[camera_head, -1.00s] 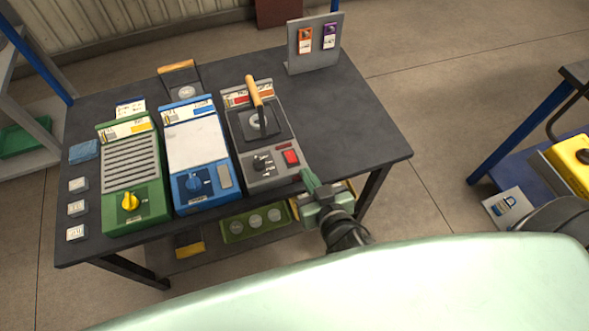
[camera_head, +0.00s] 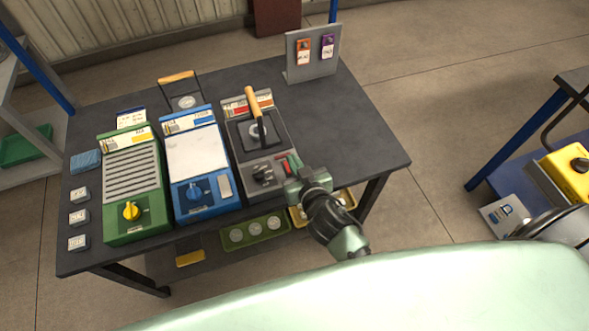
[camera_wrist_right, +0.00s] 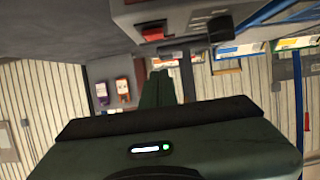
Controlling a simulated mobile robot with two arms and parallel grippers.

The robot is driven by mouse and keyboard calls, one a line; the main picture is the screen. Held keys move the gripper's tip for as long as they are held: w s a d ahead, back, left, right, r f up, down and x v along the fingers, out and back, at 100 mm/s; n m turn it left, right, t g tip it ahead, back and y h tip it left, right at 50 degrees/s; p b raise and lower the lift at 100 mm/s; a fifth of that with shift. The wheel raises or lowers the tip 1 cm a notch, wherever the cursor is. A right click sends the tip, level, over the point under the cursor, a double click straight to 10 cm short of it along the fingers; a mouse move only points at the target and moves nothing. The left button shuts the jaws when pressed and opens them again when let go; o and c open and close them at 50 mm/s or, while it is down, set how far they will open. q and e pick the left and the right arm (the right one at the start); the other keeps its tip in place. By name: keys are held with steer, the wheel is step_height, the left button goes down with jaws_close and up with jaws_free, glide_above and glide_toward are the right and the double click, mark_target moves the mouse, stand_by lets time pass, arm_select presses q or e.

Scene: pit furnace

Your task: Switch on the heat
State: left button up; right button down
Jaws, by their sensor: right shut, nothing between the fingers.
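The grey unit (camera_head: 251,176) with a wooden-handled lever (camera_head: 254,104) stands on the dark table, right of the blue and green units. On its front are a black knob (camera_head: 262,175) and a red rocker switch (camera_head: 281,165). My right gripper (camera_head: 292,162) is shut and empty, its tips beside the red switch and partly covering it. In the right wrist view the red switch (camera_wrist_right: 153,33) lies beyond the shut fingers (camera_wrist_right: 156,88). I cannot tell whether they touch it. My left gripper is not in view.
The blue unit (camera_head: 197,155) and the green unit (camera_head: 133,180) stand close on the left. An upright panel (camera_head: 313,66) with orange and purple tags stands at the back right. The table's right part (camera_head: 360,135) is clear. Trays sit on the lower shelf.

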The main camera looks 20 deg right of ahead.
steer(key=shift+s+f+b, duration=0.15)
steer(key=shift+f+b, duration=0.05)
steer(key=shift+f, duration=0.8)
steer(key=shift+s+f+b, duration=0.15)
steer(key=shift+f, duration=0.8)
steer(key=f+b, duration=0.1)
steer(key=b, duration=0.2)
steer(key=shift+s+a+f, duration=0.1)
steer(key=shift+f, duration=0.15)
steer(key=shift+r+t, duration=0.3)
steer(key=shift+r, duration=0.15)
steer(key=shift+r+p, duration=0.75)
steer(key=shift+r, duration=0.05)
